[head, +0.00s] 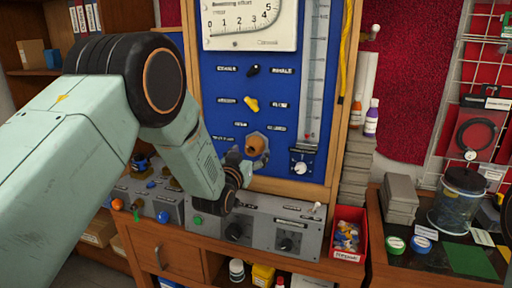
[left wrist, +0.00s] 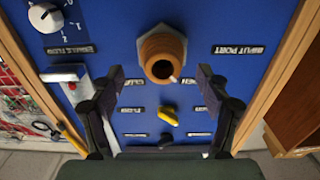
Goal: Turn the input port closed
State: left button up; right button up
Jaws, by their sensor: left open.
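The input port (head: 256,144) is a copper-brown, hollow round fitting on a grey hex base, low on the blue panel (head: 225,85). My left gripper (head: 242,160) is at the port's lower left in the head view. In the left wrist view its two fingers (left wrist: 160,80) are spread wide, empty, one to each side below the port. I cannot tell whether they touch anything. My right gripper is not in view.
A yellow lever (head: 251,104) and a black knob (head: 253,70) sit above the port. A white dial (head: 300,167) is to its right. A grey control box (head: 262,232) stands below the panel, with a red parts bin (head: 348,240) beside it.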

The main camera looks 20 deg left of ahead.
aim_at(251, 150)
pick_arm(q)
jog(key=w, duration=0.2)
jog(key=shift+w+a+f, duration=0.1)
jog(key=shift+w+f, duration=0.1)
jog(key=shift+w, duration=0.1)
jog(key=shift+w+a, duration=0.25)
jog(key=shift+w, duration=0.25)
jog(key=shift+r, duration=0.15)
jog(key=shift+w+d, duration=0.15)
jog(key=shift+d, duration=0.15)
jog(key=shift+w, duration=0.15)
jog(key=shift+a, duration=0.15)
jog(key=c, duration=0.3)
jog(key=shift+c, duration=0.8)
jog(key=c, duration=0.7)
